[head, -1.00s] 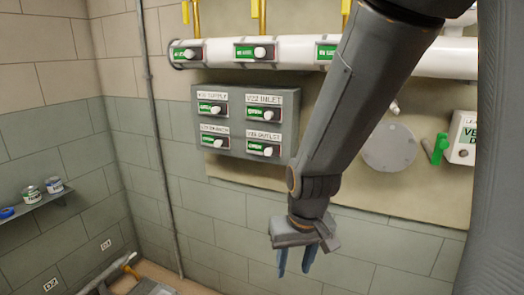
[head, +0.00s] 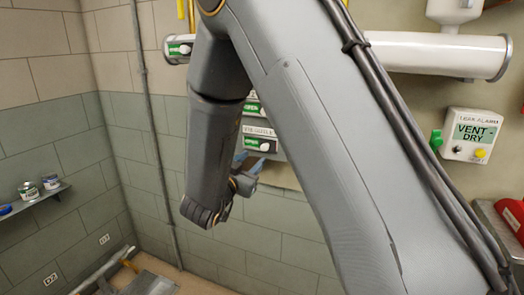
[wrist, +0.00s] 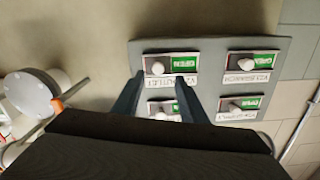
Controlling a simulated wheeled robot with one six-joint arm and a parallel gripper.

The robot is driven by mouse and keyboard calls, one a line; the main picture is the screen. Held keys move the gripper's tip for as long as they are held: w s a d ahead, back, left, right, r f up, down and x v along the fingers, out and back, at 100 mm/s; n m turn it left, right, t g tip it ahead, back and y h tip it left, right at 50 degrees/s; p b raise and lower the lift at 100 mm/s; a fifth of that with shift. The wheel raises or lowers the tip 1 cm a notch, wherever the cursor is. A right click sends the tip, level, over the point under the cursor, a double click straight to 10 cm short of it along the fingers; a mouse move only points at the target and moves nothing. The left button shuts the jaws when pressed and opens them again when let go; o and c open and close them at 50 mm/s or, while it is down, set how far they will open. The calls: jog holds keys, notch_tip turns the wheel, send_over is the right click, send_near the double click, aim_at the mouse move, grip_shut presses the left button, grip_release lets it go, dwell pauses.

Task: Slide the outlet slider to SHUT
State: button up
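The outlet slider shows at the panel's lower right in the head view (head: 258,143), with a green OPEN plate and a white knob on its right. In the upside-down wrist view it is at the upper left, its white knob (wrist: 157,67) at the left end of the green field. My gripper (wrist: 160,78) is open and empty. Its two fingers point at the panel, and the knob appears just beyond and between the fingertips. Whether they touch it cannot be told. In the head view the gripper (head: 249,164) is at the panel's lower edge, partly behind my arm.
A round grey cover (wrist: 28,97) is at the left of the wrist view. A leak alarm box (head: 468,135) is on the wall at right.

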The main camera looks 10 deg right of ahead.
aim_at(264, 149)
jog(key=p+x, duration=0.2)
jog(key=x, duration=0.5)
jog(key=shift+w+d+r, duration=0.15)
jog(key=shift+w+d, duration=0.05)
jog(key=shift+d, duration=0.15)
grip_shut()
